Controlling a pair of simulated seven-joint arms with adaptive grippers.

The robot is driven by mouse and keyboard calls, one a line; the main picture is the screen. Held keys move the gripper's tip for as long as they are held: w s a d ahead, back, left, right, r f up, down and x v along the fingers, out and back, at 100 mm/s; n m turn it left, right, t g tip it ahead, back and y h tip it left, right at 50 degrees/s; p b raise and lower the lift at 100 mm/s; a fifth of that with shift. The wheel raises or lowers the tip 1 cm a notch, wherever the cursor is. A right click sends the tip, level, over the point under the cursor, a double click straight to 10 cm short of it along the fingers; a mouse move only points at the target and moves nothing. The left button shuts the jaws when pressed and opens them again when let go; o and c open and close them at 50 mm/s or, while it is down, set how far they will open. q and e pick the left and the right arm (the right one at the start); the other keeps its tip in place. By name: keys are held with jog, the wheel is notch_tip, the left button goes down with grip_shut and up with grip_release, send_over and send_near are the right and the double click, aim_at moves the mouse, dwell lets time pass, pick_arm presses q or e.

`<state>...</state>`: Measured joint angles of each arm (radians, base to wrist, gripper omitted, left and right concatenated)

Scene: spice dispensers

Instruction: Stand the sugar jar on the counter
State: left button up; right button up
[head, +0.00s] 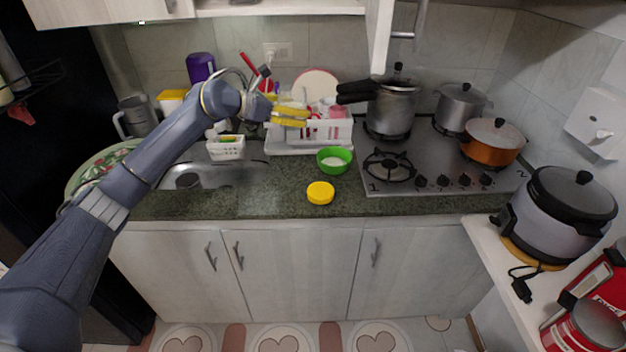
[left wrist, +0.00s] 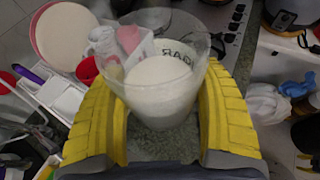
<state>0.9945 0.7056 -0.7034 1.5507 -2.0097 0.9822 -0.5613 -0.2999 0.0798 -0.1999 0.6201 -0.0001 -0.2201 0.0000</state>
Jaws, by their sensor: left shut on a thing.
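The sugar jar (left wrist: 165,75) is a clear, open-topped jar with white sugar inside and dark lettering on its side. My left gripper (left wrist: 165,118) is shut on it, with a yellow finger on each side of the jar in the left wrist view. In the head view my left gripper (head: 290,116) is above the back of the counter (head: 270,200), in front of the dish rack. The jar is hard to make out there, and I cannot tell its exact tilt. A round yellow lid (head: 320,192) lies on the counter near the front edge. My right gripper is not in view.
A green bowl (head: 335,161) with white contents stands behind the lid. The dish rack (head: 340,133) is behind it, the sink (head: 205,175) at left, the stove (head: 440,175) with pots at right. An open cabinet door (head: 378,35) hangs above.

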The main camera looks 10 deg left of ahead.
pick_arm(q)
jog(key=shift+s+a+r, duration=0.3)
jog(key=shift+s+r, duration=0.05)
jog(key=shift+m+h, duration=0.3)
jog(key=f, duration=2)
jog(key=shift+s+d, duration=0.2)
jog(key=shift+d, duration=0.05)
jog(key=shift+f, duration=0.2)
jog(key=o, duration=1.6)
jog(key=shift+f, duration=0.1)
jog(key=shift+s+a+r, duration=0.15)
jog(key=shift+r, duration=0.05)
jog(key=v, duration=1.1)
jog(key=shift+s+a+r, duration=0.15)
jog(key=shift+r, duration=0.15)
